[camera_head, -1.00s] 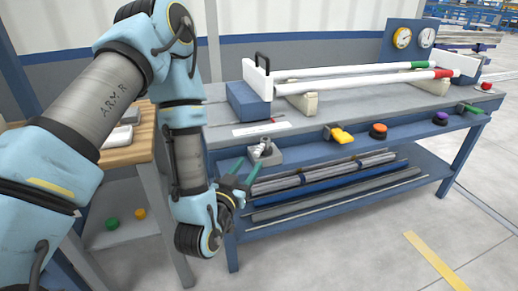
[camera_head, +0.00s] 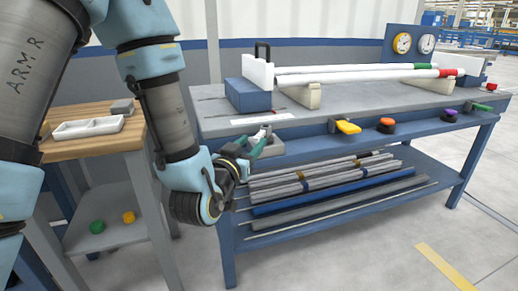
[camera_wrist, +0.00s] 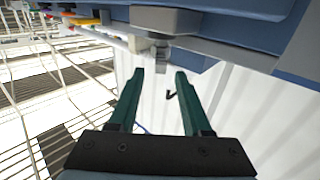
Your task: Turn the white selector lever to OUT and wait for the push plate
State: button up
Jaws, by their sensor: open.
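The white selector lever (camera_head: 257,136) sits on a grey mount (camera_head: 272,148) at the near left of the blue bench's front edge. My gripper (camera_head: 257,137) is open, its green fingers close around or beside the lever; contact cannot be told. In the wrist view my gripper (camera_wrist: 159,73) has an empty gap, with a small grey part (camera_wrist: 160,55) just beyond the tips. The white push plate (camera_head: 257,73) with a black handle stands upright on a blue block. The lever's labels are too small to read.
Two white pipes, one green-ended (camera_head: 345,68) and one red-ended (camera_head: 370,76), lie on supports (camera_head: 308,95). Yellow (camera_head: 347,127), orange (camera_head: 386,125) and purple (camera_head: 449,115) controls line the bench front. Stock pipes fill the lower shelf. A wooden table (camera_head: 80,146) stands left.

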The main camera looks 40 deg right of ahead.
aim_at(255, 139)
jog(key=p+x, duration=0.1)
jog(key=x, duration=0.3)
jog(key=shift+x, duration=0.75)
grip_shut()
dwell(0.9)
